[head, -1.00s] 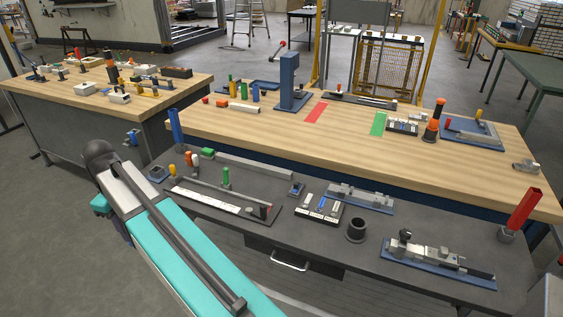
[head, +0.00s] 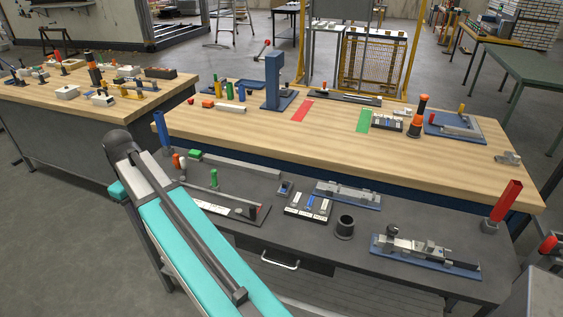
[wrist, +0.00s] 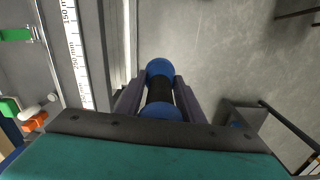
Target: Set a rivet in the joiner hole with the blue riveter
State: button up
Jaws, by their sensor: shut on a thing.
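In the wrist view my gripper (wrist: 158,98) is shut on a tool with blue ends and a black grip (wrist: 158,88), which looks like the blue riveter. The tool is held over bare floor beside the dark bench. In the head view my arm hides the gripper and the tool. A blue-based fixture with metal parts (head: 425,255) lies at the bench's right front, and a similar one (head: 346,194) lies further back. I cannot tell which holds the joiner, and no hole is clear at this size.
The dark bench (head: 375,220) also bears a black cup (head: 344,228), a tray of small parts (head: 308,205), a green-handled tool (head: 214,179) and a red post (head: 505,203). A blue post (head: 161,132) stands at its left. A wooden workbench (head: 330,130) stands behind. Floor at left is clear.

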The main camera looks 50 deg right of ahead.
jog(key=s+d+r+m+p, duration=0.2)
jog(key=s+d+m, duration=0.35)
jog(key=d, duration=0.65)
jog(key=s+d+r+m+p, duration=0.2)
jog(key=s+d+m+p, duration=0.3)
jog(key=d, duration=0.7)
jog(key=s+d+r+m+p, duration=0.2)
jog(key=s+d+m, duration=0.6)
jog(key=s+d, duration=0.8)
jog(key=s+r, duration=0.2)
jog(key=s, duration=0.2)
jog(key=shift+s+d, duration=0.25)
jog(key=shift+d, duration=0.1)
jog(key=shift+f+m, duration=0.25)
notch_tip(320, 180, down, 6)
jog(key=b, duration=0.4)
